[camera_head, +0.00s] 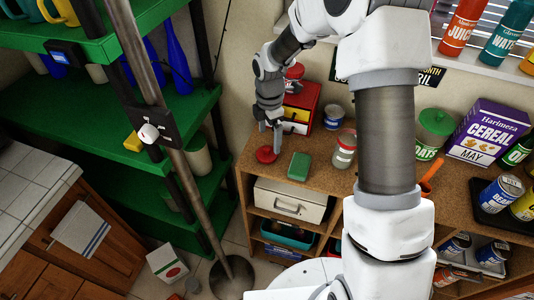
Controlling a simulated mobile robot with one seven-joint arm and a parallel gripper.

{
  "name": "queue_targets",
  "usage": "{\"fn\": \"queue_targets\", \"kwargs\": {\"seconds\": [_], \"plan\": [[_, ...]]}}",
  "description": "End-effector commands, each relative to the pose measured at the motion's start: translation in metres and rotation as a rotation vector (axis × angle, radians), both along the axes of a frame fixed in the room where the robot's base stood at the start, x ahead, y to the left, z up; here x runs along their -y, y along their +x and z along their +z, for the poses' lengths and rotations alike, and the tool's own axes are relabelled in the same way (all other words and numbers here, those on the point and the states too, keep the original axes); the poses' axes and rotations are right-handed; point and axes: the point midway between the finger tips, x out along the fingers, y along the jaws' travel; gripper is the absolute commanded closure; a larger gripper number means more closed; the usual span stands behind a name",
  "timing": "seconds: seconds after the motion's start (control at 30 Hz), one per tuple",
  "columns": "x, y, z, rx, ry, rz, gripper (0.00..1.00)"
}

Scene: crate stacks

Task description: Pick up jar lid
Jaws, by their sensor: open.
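A small round red lid (266,155), which looks like the jar lid, lies on the brown wooden counter near its left end. My gripper (270,136) points down just above and slightly behind it, open, with its fingers close to the lid. I cannot tell whether the fingertips touch it. No part of the lid appears to be held. A glass jar with a red and white look (344,148) stands on the counter further right.
A green box (299,166) lies just right of the lid. A red drawer box (302,108) and a blue can (333,117) stand behind. The counter (325,176) has an open front edge. Green shelves (75,130) and a metal pole (180,165) are left.

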Motion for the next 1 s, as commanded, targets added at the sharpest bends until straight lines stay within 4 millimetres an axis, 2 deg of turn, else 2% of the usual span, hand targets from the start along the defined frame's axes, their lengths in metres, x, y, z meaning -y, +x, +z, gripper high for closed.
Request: {"fn": "queue_targets", "kwargs": {"seconds": [0.17,0.4,0.73,1.0], "plan": [[-0.003,-0.003,-0.014,-0.003,-0.001,0.001,0.00],[-0.007,-0.007,-0.048,-0.003,-0.001,0.000,0.00],[-0.007,-0.006,-0.054,0.001,0.000,0.000,0.00],[-0.007,-0.006,-0.054,0.001,0.000,0.000,0.49]]}}
